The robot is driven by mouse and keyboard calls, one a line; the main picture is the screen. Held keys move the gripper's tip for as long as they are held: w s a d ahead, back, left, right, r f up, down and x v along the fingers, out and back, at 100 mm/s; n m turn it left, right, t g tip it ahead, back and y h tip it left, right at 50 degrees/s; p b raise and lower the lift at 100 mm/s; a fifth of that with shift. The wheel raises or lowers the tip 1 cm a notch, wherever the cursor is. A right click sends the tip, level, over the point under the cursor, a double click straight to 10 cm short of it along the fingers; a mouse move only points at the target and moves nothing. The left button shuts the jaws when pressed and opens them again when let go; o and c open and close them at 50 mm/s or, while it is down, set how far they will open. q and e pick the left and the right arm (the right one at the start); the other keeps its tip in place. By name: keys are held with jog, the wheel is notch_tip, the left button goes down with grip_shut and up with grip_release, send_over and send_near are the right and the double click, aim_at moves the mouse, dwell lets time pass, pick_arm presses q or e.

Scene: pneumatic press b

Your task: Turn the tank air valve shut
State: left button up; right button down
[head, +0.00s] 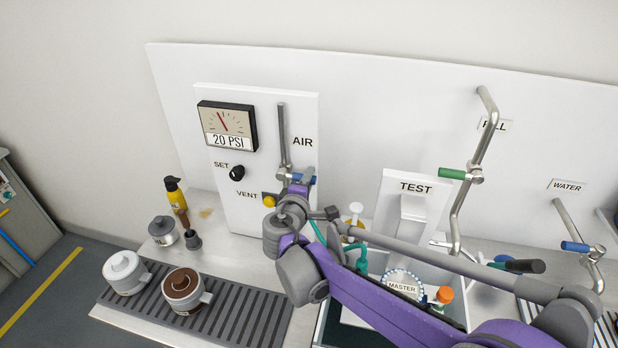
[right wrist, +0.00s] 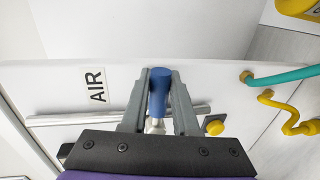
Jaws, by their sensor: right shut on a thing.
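The tank air valve has a blue handle (head: 308,180) on the vertical grey pipe (head: 282,130) beside the AIR label (head: 302,142). In the head view the handle points to the right, across the pipe. My right gripper (head: 297,187) is at the valve and partly covers it. In the right wrist view the two grey fingers (right wrist: 161,85) are closed on either side of the blue handle (right wrist: 159,92), which stands crosswise to the pipe (right wrist: 80,119). My left gripper is not in view.
The gauge (head: 228,126) reads 20 PSI. The SET knob (head: 237,173) and yellow VENT button (head: 269,199) are close left of the valve. Pots (head: 187,290) stand on the grate at left.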

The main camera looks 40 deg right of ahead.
jog(key=shift+f, duration=0.1)
jog(key=c, duration=0.7)
grip_release()
jog(key=v, duration=1.1)
jog(key=shift+w, duration=0.1)
jog(key=shift+d, duration=0.1)
